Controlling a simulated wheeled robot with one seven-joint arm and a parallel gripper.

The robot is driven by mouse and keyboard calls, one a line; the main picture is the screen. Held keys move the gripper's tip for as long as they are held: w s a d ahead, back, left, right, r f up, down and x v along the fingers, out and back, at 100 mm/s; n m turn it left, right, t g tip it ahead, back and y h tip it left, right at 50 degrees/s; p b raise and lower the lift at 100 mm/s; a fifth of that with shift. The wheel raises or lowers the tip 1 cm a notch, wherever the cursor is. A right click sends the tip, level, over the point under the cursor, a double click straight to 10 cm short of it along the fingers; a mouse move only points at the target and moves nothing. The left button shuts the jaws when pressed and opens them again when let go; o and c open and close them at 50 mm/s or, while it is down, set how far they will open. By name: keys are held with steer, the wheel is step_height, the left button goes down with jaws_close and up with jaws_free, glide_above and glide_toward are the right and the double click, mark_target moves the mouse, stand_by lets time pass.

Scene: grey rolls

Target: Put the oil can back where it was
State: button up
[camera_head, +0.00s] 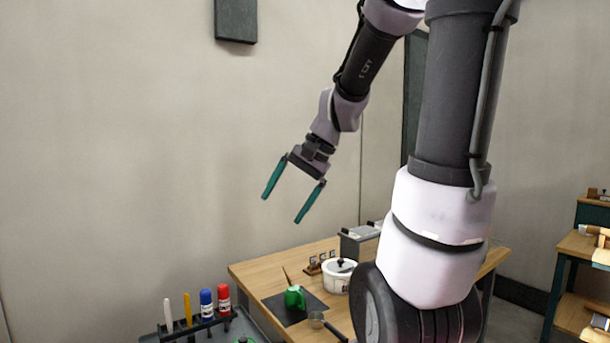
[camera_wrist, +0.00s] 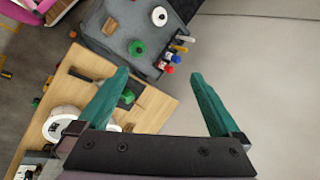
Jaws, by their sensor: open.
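A small green can with a thin upright spout, which looks like the oil can (camera_head: 294,298), stands on a black mat (camera_head: 275,309) on the wooden table. It also shows in the wrist view (camera_wrist: 128,97), beside the left finger. A second green object (camera_wrist: 137,47) lies on the grey cart; only its top edge shows at the bottom of the head view. My gripper (camera_head: 281,209) is open and empty, high above the table, its teal fingers wide apart. In the wrist view my gripper (camera_wrist: 160,73) has nothing between its fingers.
A white lidded pot (camera_head: 338,276) and a grey box (camera_head: 360,242) stand on the table (camera_head: 253,270). A ladle lies near the mat. The grey cart (camera_wrist: 110,32) holds a rack of markers (camera_head: 207,303) and a white roll (camera_wrist: 160,15). Shelves (camera_head: 575,245) stand at right.

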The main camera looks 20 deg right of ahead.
steer(key=s+d+r+n+t+h, duration=0.1)
steer(key=s+r+n+t+h, duration=0.2)
steer(key=s+r, duration=0.4)
steer(key=shift+s+n+t, duration=0.4)
steer(key=shift+s+n, duration=0.15)
steer(key=shift+n, duration=0.05)
